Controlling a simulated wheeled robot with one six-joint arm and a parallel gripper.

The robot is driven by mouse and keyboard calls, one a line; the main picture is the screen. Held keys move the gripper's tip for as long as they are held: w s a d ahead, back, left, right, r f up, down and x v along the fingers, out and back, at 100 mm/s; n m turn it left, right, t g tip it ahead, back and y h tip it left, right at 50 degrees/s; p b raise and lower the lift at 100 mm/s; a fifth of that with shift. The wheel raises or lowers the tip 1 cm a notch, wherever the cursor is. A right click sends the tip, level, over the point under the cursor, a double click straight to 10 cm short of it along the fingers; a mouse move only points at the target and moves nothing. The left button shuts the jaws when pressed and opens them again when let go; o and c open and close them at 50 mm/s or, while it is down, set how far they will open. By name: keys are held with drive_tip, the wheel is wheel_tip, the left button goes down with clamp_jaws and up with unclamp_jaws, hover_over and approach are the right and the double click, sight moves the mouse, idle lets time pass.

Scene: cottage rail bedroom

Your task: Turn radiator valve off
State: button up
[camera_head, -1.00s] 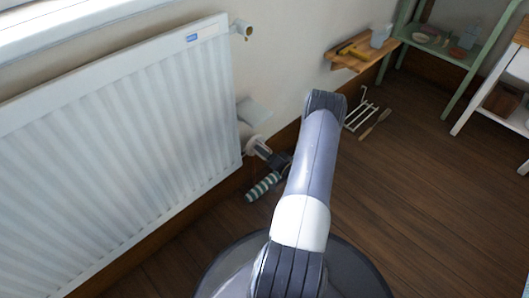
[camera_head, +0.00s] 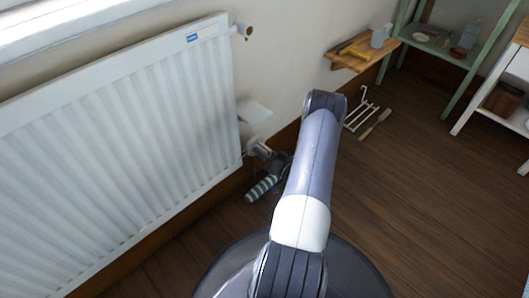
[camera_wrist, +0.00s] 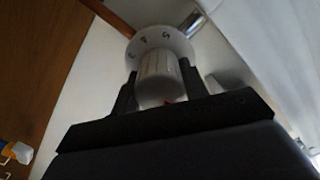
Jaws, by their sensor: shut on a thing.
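The white radiator (camera_head: 120,150) hangs on the wall at the left in the head view. Its valve (camera_head: 254,146) is a white knob low at the radiator's right end. In the wrist view the valve knob (camera_wrist: 160,72) has a collar with dark numbers and a small red mark near its tip. My gripper (camera_wrist: 157,88) is shut on the knob, with one dark finger on each side. In the head view my gripper (camera_head: 263,153) reaches the valve from the right, and my arm hides part of it.
A striped roll (camera_head: 262,188) lies on the floor below the valve. A wooden wall shelf (camera_head: 352,56), a white rack (camera_head: 362,115) and a green shelf unit (camera_head: 458,50) stand beyond my arm. The wooden floor at the right (camera_head: 430,200) is clear.

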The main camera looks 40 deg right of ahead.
drive_tip(key=o, duration=1)
drive_tip(key=s+p, duration=0.1)
drive_tip(key=s, duration=0.2)
drive_tip(key=s+p, duration=0.1)
drive_tip(key=s, duration=0.3)
drive_tip(key=s+p, duration=0.1)
drive_tip(key=s, duration=0.3)
drive_tip(key=shift+d, duration=0.4)
drive_tip(key=shift+w, duration=0.15)
drive_tip(key=w+b, duration=0.1)
drive_tip(key=w, duration=0.2)
drive_tip(key=w+b, duration=0.1)
drive_tip(key=w, duration=0.3)
drive_tip(key=w+b, duration=0.1)
drive_tip(key=w, duration=0.2)
drive_tip(key=shift+w+a, duration=0.35)
drive_tip(key=shift+a, duration=0.05)
drive_tip(key=shift+s, duration=0.1)
